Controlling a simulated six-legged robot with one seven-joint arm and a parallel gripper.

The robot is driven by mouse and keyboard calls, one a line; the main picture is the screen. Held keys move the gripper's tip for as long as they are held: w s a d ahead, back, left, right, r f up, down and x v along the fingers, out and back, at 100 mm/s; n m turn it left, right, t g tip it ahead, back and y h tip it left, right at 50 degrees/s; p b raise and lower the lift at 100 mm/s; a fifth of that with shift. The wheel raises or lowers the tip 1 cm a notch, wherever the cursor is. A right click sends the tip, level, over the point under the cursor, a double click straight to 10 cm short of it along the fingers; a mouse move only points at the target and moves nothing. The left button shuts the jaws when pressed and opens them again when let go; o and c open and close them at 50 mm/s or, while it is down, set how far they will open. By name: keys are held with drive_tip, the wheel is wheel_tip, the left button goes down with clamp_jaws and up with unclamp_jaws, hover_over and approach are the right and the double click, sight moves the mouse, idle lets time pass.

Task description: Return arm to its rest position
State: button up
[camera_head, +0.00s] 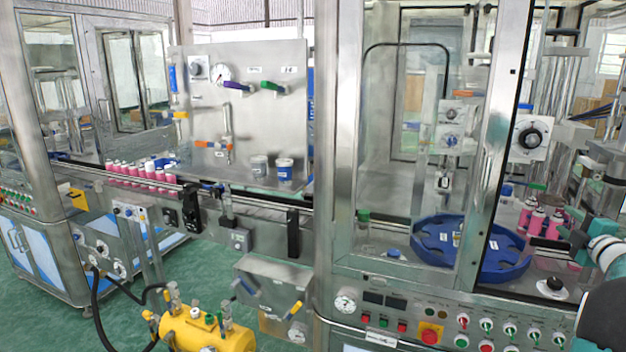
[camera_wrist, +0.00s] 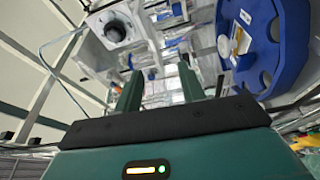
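My gripper (camera_wrist: 158,82) shows in the wrist view with its two dark green fingers apart and nothing between them. In the wrist view, a large blue notched disc (camera_wrist: 262,70) stands to the right of the fingers. The wrist view is tilted. In the head view, my arm (camera_head: 604,285) is at the right edge, beside the machine; its fingertips cannot be made out there. The same kind of blue disc (camera_head: 430,243) lies on the machine deck, left of my arm.
Pink cans (camera_head: 536,222) stand near my arm. A metal frame post (camera_head: 490,150) and a control panel (camera_head: 440,322) are close by. A conveyor with more pink cans (camera_head: 140,174) runs at left. A yellow tank (camera_head: 195,328) stands on the green floor.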

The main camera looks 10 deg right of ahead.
drive_tip(key=a+r+m+g+h, duration=0.2)
drive_tip(key=a+r+m, duration=0.25)
drive_tip(key=a, duration=0.45)
drive_tip(key=a+r+m+g+h, duration=0.1)
drive_tip(key=a+r+m+h, duration=0.15)
drive_tip(key=a+m, duration=0.45)
drive_tip(key=s+a+f+g+y, duration=0.1)
drive_tip(key=s+a+g, duration=0.15)
drive_tip(key=a, duration=0.75)
drive_tip(key=s+a+f+m+g+y, duration=0.1)
drive_tip(key=s+a+f+g+y, duration=0.1)
drive_tip(key=s+a+f, duration=0.3)
drive_tip(key=s+a+f+m+g+y, duration=0.1)
drive_tip(key=s+a+f, duration=0.4)
drive_tip(key=s+a, duration=0.5)
drive_tip(key=s+a+f+m+g+y, duration=0.1)
drive_tip(key=s+a+f+g+y, duration=0.3)
drive_tip(key=s+a, duration=0.4)
drive_tip(key=a+f, duration=0.1)
drive_tip(key=a, duration=0.4)
drive_tip(key=shift+s+a+f, duration=0.15)
drive_tip(key=shift+s+f, duration=0.1)
